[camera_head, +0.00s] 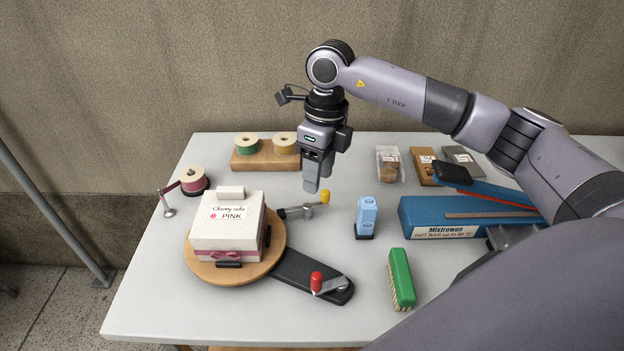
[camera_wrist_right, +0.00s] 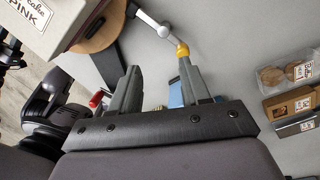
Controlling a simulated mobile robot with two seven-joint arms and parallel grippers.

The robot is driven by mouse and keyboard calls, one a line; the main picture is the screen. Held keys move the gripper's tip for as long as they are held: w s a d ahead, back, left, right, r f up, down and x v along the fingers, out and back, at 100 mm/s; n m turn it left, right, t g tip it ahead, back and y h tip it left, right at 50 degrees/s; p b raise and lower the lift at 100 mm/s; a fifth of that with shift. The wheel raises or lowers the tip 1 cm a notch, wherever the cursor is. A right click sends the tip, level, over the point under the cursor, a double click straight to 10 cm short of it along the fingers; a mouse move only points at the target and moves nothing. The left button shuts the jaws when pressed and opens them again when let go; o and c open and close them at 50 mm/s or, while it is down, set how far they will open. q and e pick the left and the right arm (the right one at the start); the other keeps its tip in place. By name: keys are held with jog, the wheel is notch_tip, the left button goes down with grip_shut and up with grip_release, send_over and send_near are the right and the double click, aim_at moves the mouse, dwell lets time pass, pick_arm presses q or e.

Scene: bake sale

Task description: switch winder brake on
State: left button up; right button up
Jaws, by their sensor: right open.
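The winder has a round wooden turntable (camera_head: 275,255) on a black base (camera_head: 300,272). A crank with a red knob (camera_head: 316,281) sits at the base's front right. The brake lever (camera_head: 292,212) sticks out behind the turntable, with a yellow knob (camera_head: 325,196) at its right end. A white cake box (camera_head: 232,241) with a pink ribbon stands on the turntable. My right gripper (camera_head: 318,181) is open and empty, pointing down just behind the yellow knob. In the right wrist view the knob (camera_wrist_right: 183,50) shows near the tip of one finger; touching or apart cannot be told.
A blue stamp-like block (camera_head: 366,215) stands right of the lever. Ribbon spools (camera_head: 284,139) on a wooden block stand at the back. Another spool (camera_head: 193,180) is at left.

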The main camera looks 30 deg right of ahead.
aim_at(325, 192)
jog(key=shift+w+d+r+h, duration=0.25)
jog(key=shift+w+d, duration=0.05)
jog(key=shift+d, duration=0.35)
jog(key=shift+w+d+r+h, duration=0.2)
jog(key=shift+w+d+h, duration=0.05)
jog(key=shift+d, duration=0.35)
jog(key=shift+a+f, duration=0.1)
jog(key=shift+f, duration=3.35)
